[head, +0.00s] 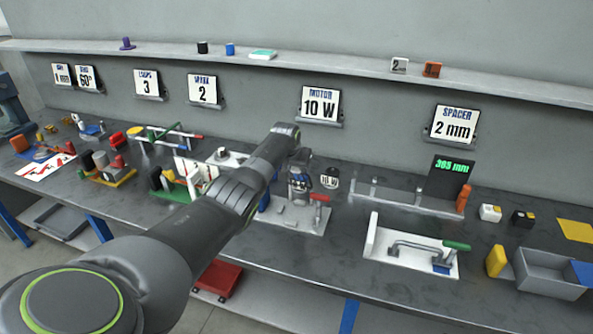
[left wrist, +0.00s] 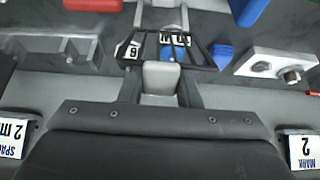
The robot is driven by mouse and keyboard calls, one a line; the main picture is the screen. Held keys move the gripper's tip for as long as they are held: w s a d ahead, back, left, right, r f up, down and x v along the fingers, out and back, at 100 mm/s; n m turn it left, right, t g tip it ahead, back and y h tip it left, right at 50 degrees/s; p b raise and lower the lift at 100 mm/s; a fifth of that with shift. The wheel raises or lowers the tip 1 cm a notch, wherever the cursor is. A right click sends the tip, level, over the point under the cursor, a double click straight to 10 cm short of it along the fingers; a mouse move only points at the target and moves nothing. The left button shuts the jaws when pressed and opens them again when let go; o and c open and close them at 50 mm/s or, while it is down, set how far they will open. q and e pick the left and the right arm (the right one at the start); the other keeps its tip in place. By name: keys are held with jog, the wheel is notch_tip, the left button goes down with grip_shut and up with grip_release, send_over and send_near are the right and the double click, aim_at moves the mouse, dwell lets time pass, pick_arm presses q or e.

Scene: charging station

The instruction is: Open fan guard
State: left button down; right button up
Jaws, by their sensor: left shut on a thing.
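The fan guard (left wrist: 180,48) is a black barred grille. In the left wrist view it sits at the tips of my left gripper (left wrist: 160,75), with a light grey block between the fingers. My left gripper (head: 297,165) is shut on the guard, above the white base plate (head: 290,217) of the fan station in the head view. My arm and gripper hide much of the guard there, so its opening angle cannot be told. Blue and white parts (left wrist: 170,53) show behind the bars. My right gripper is not in view.
A red-handled clamp (head: 320,198) stands at the station's right side. A round 10 W piece (head: 330,178) lies just behind it. A white fixture with a green-handled lever (head: 455,246) is farther right. Open bench (head: 330,240) lies between them. A shelf (head: 300,68) runs above.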

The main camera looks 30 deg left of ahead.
pick_arm(q)
jog(key=shift+w+f, duration=0.15)
jog(key=shift+s+r, duration=0.2)
jog(key=shift+s, duration=0.05)
jog(key=shift+s+r, duration=0.15)
jog(key=shift+s, duration=0.05)
jog(key=shift+w, duration=0.1)
jog(key=shift+w+f, duration=0.1)
jog(key=shift+f, duration=0.1)
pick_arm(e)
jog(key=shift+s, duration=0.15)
pick_arm(q)
jog(key=shift+r, duration=0.1)
jog(key=c, duration=1)
grip_release()
jog(key=shift+c, duration=0.2)
